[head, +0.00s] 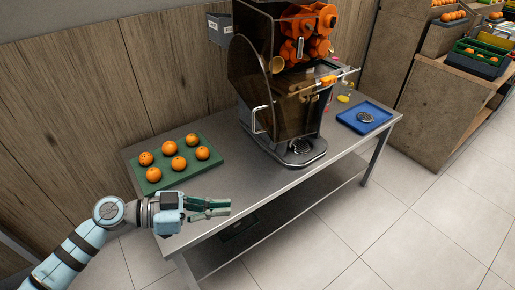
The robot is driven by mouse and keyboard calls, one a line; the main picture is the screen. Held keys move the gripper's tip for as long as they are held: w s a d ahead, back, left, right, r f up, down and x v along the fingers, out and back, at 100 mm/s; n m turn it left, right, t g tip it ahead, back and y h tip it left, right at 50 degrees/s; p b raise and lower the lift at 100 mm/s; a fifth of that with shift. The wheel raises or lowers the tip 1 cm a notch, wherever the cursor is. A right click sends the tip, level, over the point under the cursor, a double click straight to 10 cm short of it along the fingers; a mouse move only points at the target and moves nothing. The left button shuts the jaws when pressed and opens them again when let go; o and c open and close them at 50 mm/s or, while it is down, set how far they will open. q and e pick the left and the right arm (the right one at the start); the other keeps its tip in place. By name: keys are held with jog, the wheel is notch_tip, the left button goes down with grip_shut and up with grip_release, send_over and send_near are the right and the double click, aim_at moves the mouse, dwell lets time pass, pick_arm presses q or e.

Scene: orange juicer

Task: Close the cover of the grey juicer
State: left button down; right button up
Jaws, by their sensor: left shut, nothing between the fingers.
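The grey juicer (298,157) stands on the metal table, with orange squeezing parts (318,22) in its upper front. Its tinted see-through cover (250,77) stands out at the machine's left front and appears swung open; the exact angle is hard to tell. My left gripper (224,208) is shut and empty near the table's front left edge. It is below and to the left of the cover handle, apart from it. My right gripper is not in view.
A green tray (213,170) with several oranges lies on the table's left part, behind my left gripper. A blue tray (378,110) with a round metal lid (364,117) lies at the right. The metal table (245,180) is clear between green tray and juicer.

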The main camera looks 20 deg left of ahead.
pick_arm(q)
jog(key=w+a+r+n+t+h, duration=0.1)
jog(key=w+a+r+t, duration=0.4)
jog(key=r, duration=0.4)
jog(key=g+p, duration=0.1)
jog(key=p, duration=0.5)
send_near(269, 140)
jog(key=x, duration=0.6)
jog(key=shift+w+d+r, duration=0.15)
jog(key=shift+w, duration=0.05)
jog(key=shift+w+d, duration=0.15)
jog(key=shift+d, duration=0.1)
